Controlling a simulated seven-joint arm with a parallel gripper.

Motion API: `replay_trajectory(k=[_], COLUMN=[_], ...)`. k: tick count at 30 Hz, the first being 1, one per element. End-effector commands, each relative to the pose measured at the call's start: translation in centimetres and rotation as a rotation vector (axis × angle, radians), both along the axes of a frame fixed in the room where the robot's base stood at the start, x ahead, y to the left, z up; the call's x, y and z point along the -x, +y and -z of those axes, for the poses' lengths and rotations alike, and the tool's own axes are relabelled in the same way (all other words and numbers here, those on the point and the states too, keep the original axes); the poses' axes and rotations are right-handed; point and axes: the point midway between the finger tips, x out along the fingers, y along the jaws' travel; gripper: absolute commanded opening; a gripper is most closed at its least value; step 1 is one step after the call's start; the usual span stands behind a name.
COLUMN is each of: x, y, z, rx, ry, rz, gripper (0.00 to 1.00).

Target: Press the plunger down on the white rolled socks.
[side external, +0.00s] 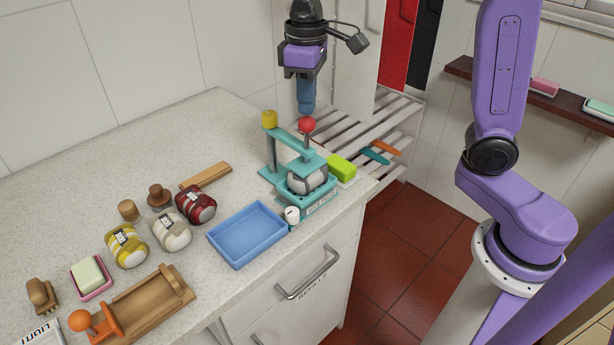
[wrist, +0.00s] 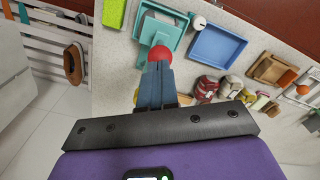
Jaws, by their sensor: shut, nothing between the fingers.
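The teal press (side external: 270,172) stands at the counter's right corner, with a red ball knob (side external: 307,124) on top of its plunger. The white rolled socks (side external: 308,180) sit in the press under the plunger, partly hidden by its arm. My gripper (side external: 306,110) points straight down with its blue fingers shut and empty. In the side view its tips are just above the red knob; I cannot tell whether they touch it. In the wrist view my fingertips (wrist: 158,66) line up with the red knob (wrist: 160,53), and the socks are not clearly visible.
A blue tray (side external: 248,234) lies in front of the press, with a small white timer-like object (side external: 292,215) beside it. A green block (side external: 341,168) is right of the press. Dark red (side external: 196,205), cream (side external: 171,230) and yellow (side external: 127,246) rolls stand to the left.

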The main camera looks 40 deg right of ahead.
Motion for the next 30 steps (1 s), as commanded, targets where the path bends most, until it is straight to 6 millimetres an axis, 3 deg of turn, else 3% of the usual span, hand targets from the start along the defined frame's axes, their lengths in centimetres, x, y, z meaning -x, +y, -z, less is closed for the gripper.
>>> replay_trajectory(k=[30], x=[0.0], y=[0.0], z=[2.0], rx=[0.0], ry=[0.001], rz=[0.0], gripper=[0.0])
